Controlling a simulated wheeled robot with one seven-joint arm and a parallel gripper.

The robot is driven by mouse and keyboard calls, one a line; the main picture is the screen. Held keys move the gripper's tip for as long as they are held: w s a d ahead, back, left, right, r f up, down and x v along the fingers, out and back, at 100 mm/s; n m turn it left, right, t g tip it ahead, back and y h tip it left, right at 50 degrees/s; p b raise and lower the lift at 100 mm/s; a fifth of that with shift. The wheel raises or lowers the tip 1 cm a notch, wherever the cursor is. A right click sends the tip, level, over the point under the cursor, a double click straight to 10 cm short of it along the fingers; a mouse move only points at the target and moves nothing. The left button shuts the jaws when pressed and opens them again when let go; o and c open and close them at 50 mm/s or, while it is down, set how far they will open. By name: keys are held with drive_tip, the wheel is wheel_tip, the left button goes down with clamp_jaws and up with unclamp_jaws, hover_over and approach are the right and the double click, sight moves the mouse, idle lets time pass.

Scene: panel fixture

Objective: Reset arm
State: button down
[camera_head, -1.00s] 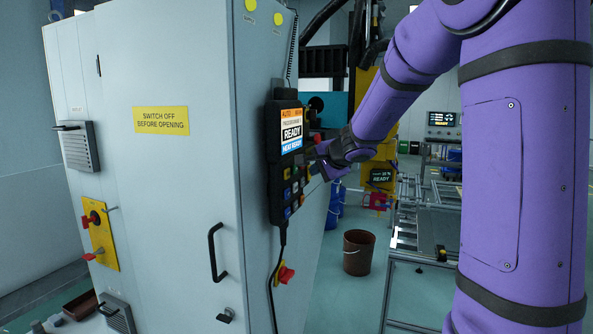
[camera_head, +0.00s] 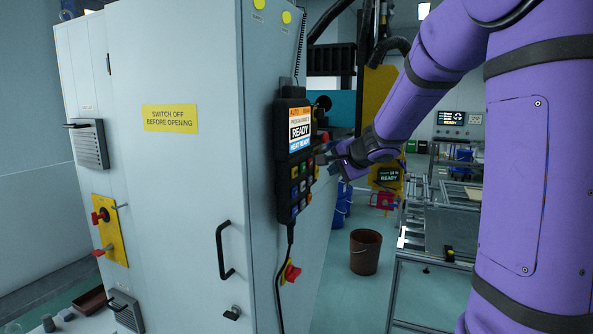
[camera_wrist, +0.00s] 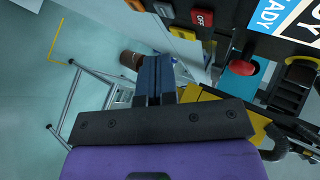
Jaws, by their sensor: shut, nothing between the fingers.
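My gripper (camera_head: 338,162) is shut and empty at the end of my purple arm, just right of the black control pendant (camera_head: 294,160). The pendant hangs on the right side of the grey cabinet, and its screen reads READY. In the wrist view, my shut fingers (camera_wrist: 154,78) point away from the camera, with a gap between them and the pendant's buttons (camera_wrist: 202,17) at the top.
The grey cabinet (camera_head: 185,200) with a black handle (camera_head: 222,250) fills the left. A brown bucket (camera_head: 365,252) stands on the floor. A metal frame table (camera_head: 440,228) is at the right. Open floor lies around the bucket.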

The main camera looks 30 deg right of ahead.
drive_tip(key=s+a+r+n+g+y, duration=0.35)
drive_tip(key=s+a+n, duration=0.55)
drive_tip(key=s+a, duration=0.55)
drive_tip(key=s+a+f+n+g+h, duration=0.1)
drive_tip(key=s+n+h, duration=0.1)
drive_tip(key=s, duration=0.7)
drive_tip(key=s+a+f+n+g+h, duration=0.1)
drive_tip(key=s+n+g+h, duration=0.1)
drive_tip(key=s+n, duration=0.3)
drive_tip(key=s, duration=0.4)
drive_tip(key=shift+s+a+f, duration=0.15)
drive_tip(key=shift+a+f, duration=0.05)
drive_tip(key=shift+f, duration=0.2)
drive_tip(key=shift+d, duration=0.1)
